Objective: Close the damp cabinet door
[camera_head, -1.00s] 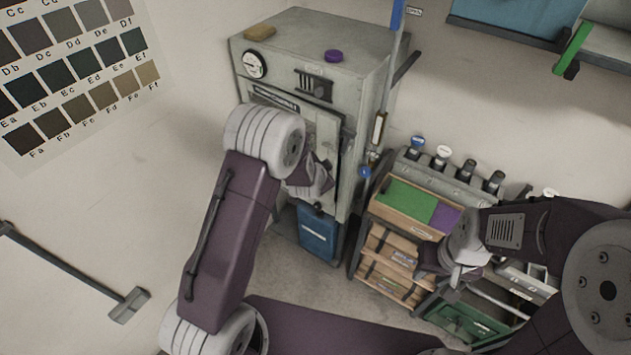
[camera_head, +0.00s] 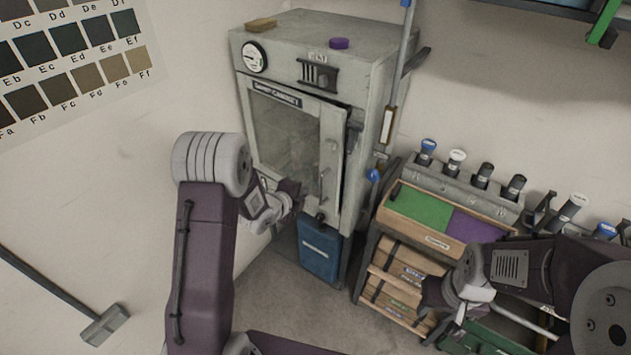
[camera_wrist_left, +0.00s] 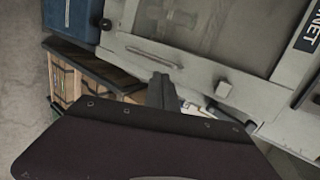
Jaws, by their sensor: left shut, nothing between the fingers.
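The damp cabinet (camera_head: 365,125) is a grey metal box against the wall. Its windowed door (camera_head: 283,138) carries a name plate and a handle (camera_head: 324,184) near its right edge. A dark gap shows along the door's top right, so the door looks slightly ajar. My left gripper (camera_head: 296,193) is shut and empty in front of the door's lower part; I cannot tell whether it touches. In the left wrist view its fingers (camera_wrist_left: 160,92) overlap the door's edge (camera_wrist_left: 145,45). My right gripper (camera_head: 440,296) is by the wooden drawers, its fingers unclear.
A blue bin (camera_head: 320,250) sits below the cabinet. A rack with wooden drawers (camera_head: 400,280) and a green and purple tray (camera_head: 420,208) stands to its right. A pole (camera_head: 395,90) leans by the cabinet's right side. A long-handled tool (camera_head: 104,324) lies at the left.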

